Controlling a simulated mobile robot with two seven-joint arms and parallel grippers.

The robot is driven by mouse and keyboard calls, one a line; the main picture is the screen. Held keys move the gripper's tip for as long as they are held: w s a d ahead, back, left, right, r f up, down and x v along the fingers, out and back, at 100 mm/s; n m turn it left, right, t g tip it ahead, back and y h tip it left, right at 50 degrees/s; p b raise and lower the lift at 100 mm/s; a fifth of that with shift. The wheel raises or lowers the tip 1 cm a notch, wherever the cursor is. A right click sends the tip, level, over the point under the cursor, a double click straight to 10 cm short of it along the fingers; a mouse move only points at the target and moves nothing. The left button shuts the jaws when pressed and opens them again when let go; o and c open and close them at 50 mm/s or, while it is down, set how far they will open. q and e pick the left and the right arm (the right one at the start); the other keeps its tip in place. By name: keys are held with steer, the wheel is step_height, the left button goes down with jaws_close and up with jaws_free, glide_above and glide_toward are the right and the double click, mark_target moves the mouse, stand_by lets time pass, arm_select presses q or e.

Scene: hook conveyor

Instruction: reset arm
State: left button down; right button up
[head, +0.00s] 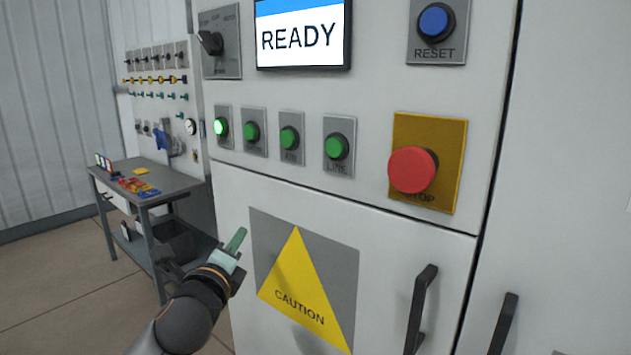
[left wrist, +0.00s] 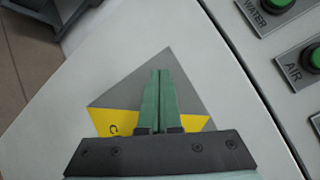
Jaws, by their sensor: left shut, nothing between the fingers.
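My left gripper (head: 237,240) is in front of the lower left part of the white control cabinet, left of the caution sign (head: 312,280). Its green fingers are together and empty. In the left wrist view the closed fingers (left wrist: 158,75) point over the grey and yellow caution sign (left wrist: 195,80). No contact with the cabinet can be made out. My right gripper is in neither view.
The cabinet carries a screen reading READY (head: 300,36), a blue RESET button (head: 435,22), a red stop button (head: 412,170) and several green buttons, the leftmost lit. Black handles (head: 420,308) stick out below. A grey workbench (head: 160,182) with small coloured items stands at left.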

arm_select(q)
steer(key=s+d+f+n+g+h+p, duration=0.15)
steer(key=s+f+n, duration=0.25)
steer(key=f, duration=0.5)
steer(key=s+f+n+g, duration=0.2)
steer(key=s+f+n, duration=0.25)
steer(key=f, duration=0.45)
steer(key=s+f+n+g+h, duration=0.1)
steer(key=s+f+n+g, duration=0.2)
steer(key=f, duration=0.6)
steer(key=s+a+f+n+g+p, duration=0.1)
steer(key=s+f+n, duration=0.4)
steer(key=s, duration=0.6)
steer(key=s+a+f+n+g+y, duration=0.1)
steer(key=s+a+f+n, duration=0.1)
steer(key=s+f+n, duration=0.4)
steer(key=s+f, duration=0.3)
steer(key=s, duration=0.2)
steer(key=shift+p, duration=0.35)
